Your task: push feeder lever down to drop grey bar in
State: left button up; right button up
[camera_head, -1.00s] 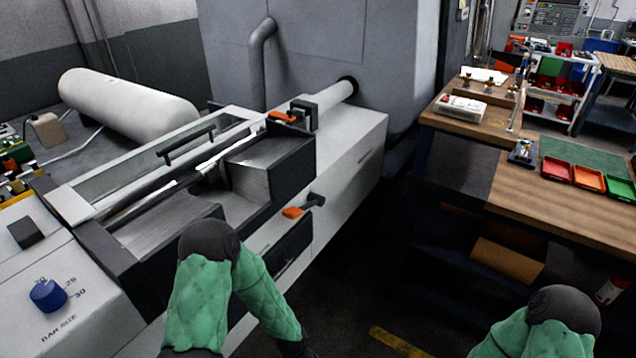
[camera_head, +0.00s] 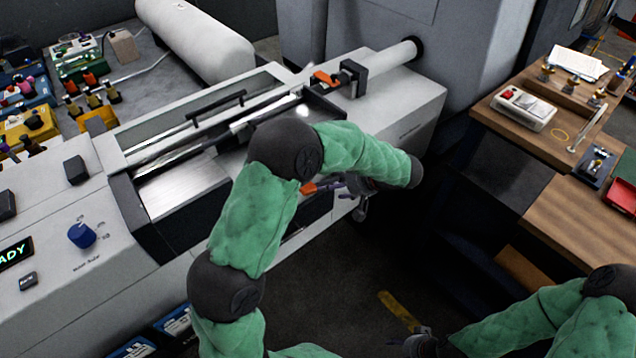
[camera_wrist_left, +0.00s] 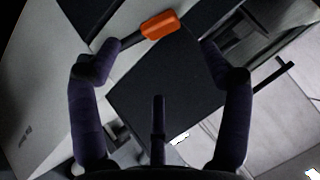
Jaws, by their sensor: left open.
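The feeder lever has an orange grip (camera_head: 309,187) on the front of the bar feeder (camera_head: 160,268), partly hidden by my left arm. In the left wrist view the orange grip (camera_wrist_left: 160,25) lies just beyond the gap between my left fingertips, on a dark shaft. My left gripper (camera_wrist_left: 160,50) is open and empty, apart from the grip. A bright, long strip (camera_head: 275,112) lies along the feeder's top channel; I cannot tell whether it is the grey bar. My right gripper (camera_head: 422,342) is low at the bottom, too dark to read.
Another orange handle (camera_head: 325,78) sits on a clamp by the tube (camera_head: 392,57) entering the machine. A blue knob (camera_head: 82,235) is on the feeder's left panel. A wooden bench (camera_head: 540,145) stands at right.

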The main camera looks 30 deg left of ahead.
pick_arm(q)
jog(key=x, duration=1)
jog(key=shift+s+a+f, duration=0.1)
jog(key=shift+f, duration=0.15)
grip_shut()
